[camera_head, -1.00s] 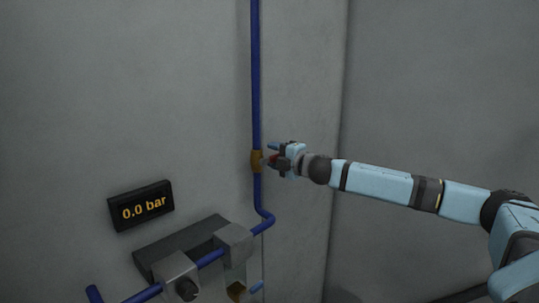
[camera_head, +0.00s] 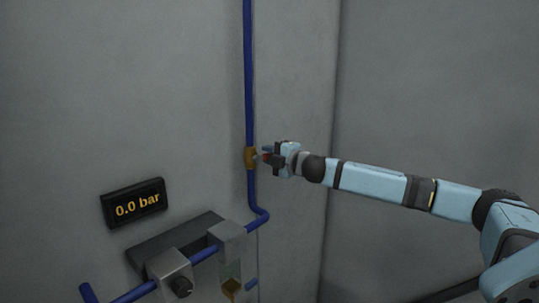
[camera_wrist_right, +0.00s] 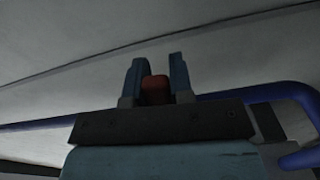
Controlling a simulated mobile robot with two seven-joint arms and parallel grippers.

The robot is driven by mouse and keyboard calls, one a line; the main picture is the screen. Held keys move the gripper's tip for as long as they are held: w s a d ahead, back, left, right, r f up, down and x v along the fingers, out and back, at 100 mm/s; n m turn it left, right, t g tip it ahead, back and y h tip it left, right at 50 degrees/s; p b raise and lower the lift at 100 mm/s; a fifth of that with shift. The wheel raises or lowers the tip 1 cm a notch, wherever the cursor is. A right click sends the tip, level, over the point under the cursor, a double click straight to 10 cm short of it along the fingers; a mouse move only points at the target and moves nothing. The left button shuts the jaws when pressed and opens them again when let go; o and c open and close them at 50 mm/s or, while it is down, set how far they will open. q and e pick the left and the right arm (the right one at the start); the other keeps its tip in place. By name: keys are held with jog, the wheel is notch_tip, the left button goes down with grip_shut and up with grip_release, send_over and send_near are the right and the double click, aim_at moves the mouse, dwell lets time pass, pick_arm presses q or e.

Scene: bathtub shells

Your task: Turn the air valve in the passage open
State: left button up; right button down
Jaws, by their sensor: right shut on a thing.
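The air valve has a brass body (camera_head: 250,158) on the vertical blue pipe (camera_head: 249,80) in the head view. Its red handle (camera_wrist_right: 155,89) shows between the two fingers in the right wrist view. My right gripper (camera_head: 264,154) reaches in from the right and is shut on the red handle; it also shows in the right wrist view (camera_wrist_right: 156,75). The fingers hide part of the handle, so its exact angle is hard to tell. The gauge display (camera_head: 139,203) reads 0.0 bar. My left gripper is not in view.
Below the valve the blue pipe bends toward a grey block (camera_head: 228,239) and a second block with a dark knob (camera_head: 170,276). A dark ledge (camera_head: 177,238) sits on the wall behind them. The wall right of the pipe is bare.

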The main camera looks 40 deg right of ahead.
pick_arm(q)
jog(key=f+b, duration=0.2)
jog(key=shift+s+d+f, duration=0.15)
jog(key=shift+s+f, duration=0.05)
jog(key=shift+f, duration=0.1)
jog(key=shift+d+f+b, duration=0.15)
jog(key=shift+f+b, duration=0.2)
jog(key=shift+b, duration=0.1)
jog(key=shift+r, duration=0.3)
pick_arm(e)
jog(key=a+f+m, duration=0.1)
jog(key=a+m, duration=0.1)
jog(key=m, duration=0.3)
jog(key=a+f+m+p, duration=0.1)
jog(key=a+f+m, duration=0.1)
jog(key=m, duration=0.3)
jog(key=a+f+m, duration=0.1)
jog(key=f+m, duration=0.1)
jog(key=m, duration=0.3)
jog(key=shift+s+a+f+p, duration=0.25)
jog(key=shift+a+p, duration=0.05)
jog(key=shift+a, duration=0.1)
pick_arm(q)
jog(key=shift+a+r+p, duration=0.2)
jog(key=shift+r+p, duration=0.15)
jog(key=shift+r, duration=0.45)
pick_arm(e)
jog(key=shift+a+f+m, duration=0.1)
jog(key=shift+a+m, duration=0.3)
jog(key=shift+m, duration=0.6)
